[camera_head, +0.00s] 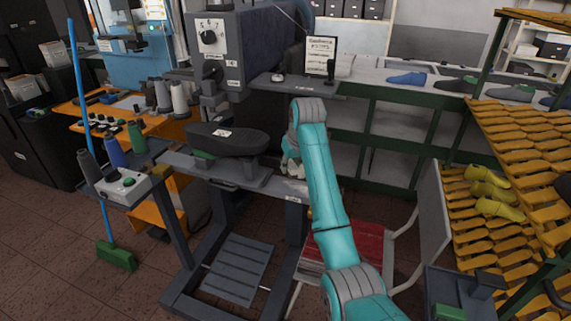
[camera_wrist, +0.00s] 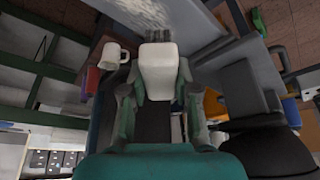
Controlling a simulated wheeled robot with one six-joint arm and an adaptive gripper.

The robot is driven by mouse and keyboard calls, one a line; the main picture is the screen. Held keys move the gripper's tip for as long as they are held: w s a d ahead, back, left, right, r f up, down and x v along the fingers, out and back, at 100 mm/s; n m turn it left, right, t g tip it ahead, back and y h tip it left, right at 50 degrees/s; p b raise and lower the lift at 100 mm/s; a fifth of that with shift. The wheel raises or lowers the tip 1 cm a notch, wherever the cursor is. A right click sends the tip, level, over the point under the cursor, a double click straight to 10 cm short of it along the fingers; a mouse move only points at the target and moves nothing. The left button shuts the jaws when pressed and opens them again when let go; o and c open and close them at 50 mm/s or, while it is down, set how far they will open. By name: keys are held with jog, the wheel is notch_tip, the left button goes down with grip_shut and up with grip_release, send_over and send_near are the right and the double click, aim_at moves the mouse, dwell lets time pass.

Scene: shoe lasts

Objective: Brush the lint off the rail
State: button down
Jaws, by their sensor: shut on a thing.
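In the wrist view my gripper (camera_wrist: 155,95) is shut on a pale brush (camera_wrist: 158,72) with dark bristles (camera_wrist: 158,36) at its far end. The bristles are close to a grey rail surface (camera_wrist: 222,42); I cannot tell whether they touch it. A pale, streaky patch that looks like lint (camera_wrist: 188,18) lies on that surface, beyond the bristles. In the head view my teal arm reaches to the right end of the machine's grey rail (camera_head: 230,181). My gripper (camera_head: 290,162) is small and partly hidden by the arm there, and the brush is not clear.
A dark sole-shaped form (camera_head: 226,139) stands above the rail. A cream mug (camera_wrist: 112,57) is left of the brush in the wrist view. A control box (camera_head: 122,185), a blue-handled broom (camera_head: 115,254), a red-seated chair (camera_head: 360,243) and a wooden rack (camera_head: 530,140) stand around.

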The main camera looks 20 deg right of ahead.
jog(key=shift+s+d+r, duration=0.15)
jog(key=shift+s+d, duration=1.15)
jog(key=shift+d, duration=0.5)
jog(key=shift+s+d+r, duration=0.2)
jog(key=shift+s+d, duration=1.15)
jog(key=shift+d, duration=0.5)
jog(key=shift+s+d+r, duration=0.15)
jog(key=shift+s+d, duration=1.15)
jog(key=shift+d, duration=0.5)
jog(key=shift+w+a, duration=0.1)
jog(key=shift+a, duration=0.05)
jog(key=shift+w+a+r, duration=0.2)
jog(key=shift+w+a, duration=1.4)
jog(key=shift+a, duration=0.65)
jog(key=shift+w+a+r, duration=0.15)
jog(key=shift+w+a, duration=1.5)
jog(key=shift+a, duration=0.55)
jog(key=shift+w+a+r, duration=0.2)
jog(key=shift+w+a, duration=1.4)
jog(key=shift+a, duration=0.65)
jog(key=shift+r, duration=0.1)
jog(key=shift+r, duration=2.9)
jog(key=shift+r, duration=1.5)
